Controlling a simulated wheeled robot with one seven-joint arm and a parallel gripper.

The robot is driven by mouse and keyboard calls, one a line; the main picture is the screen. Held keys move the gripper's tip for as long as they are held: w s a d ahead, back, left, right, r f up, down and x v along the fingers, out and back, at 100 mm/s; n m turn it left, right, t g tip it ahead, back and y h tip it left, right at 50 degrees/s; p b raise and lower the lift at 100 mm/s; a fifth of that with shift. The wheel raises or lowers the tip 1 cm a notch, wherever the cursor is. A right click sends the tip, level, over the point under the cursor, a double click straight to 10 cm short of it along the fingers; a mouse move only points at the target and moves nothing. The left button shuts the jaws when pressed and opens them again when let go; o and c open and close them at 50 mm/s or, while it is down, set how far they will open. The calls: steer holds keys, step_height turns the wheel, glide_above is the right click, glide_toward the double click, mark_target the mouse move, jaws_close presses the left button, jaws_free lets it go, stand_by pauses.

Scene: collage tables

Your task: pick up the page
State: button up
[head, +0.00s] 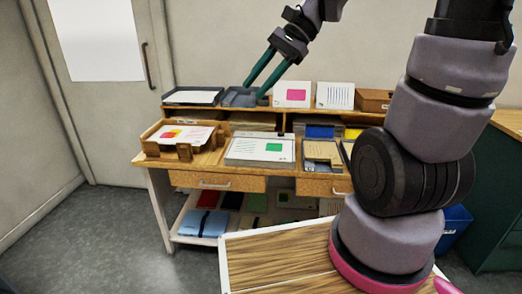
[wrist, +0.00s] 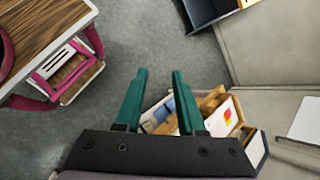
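My gripper (head: 256,91) is in front of the desk's upper shelf in the head view, near a grey tray. Its two green fingers are apart and empty, as the wrist view also shows (wrist: 159,74). Several sheets could be the page; I cannot tell which is meant. A white page with red and yellow marks (head: 186,135) lies in a wooden tray at the left of the desktop; it also shows in the wrist view (wrist: 228,115). A page with a green square (head: 262,148) lies at the desktop's middle. A page with a pink block (head: 292,94) and a lined page (head: 335,95) stand on the upper shelf.
The wooden tray (head: 150,141) sits at the desk's left end. A dark tray (head: 192,96) and the grey tray (head: 239,97) are on the upper shelf. Colourful folders and sheets fill the lower shelf. A striped wooden table (head: 270,262) is nearest; grey floor (head: 120,235) is clear at left.

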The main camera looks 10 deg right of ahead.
steer(key=w+a+f+m+t+y, duration=0.35)
steer(key=w+f+m+y, duration=0.2)
steer(key=w+m, duration=0.45)
steer(key=w+a+f+m+t+y, duration=0.3)
steer(key=w+f+m+t+y, duration=0.15)
steer(key=w+m+y, duration=0.4)
steer(key=w+d+f+m+t+h, duration=0.5)
steer(key=w+f+m+t+h, duration=0.4)
steer(key=f+m, duration=0.45)
steer(key=m+t+h, duration=0.2)
steer(key=m+h, duration=1.1)
glide_toward(260, 160)
steer(key=shift+w+r, duration=0.1)
steer(key=shift+w, duration=3.75)
jaws_close()
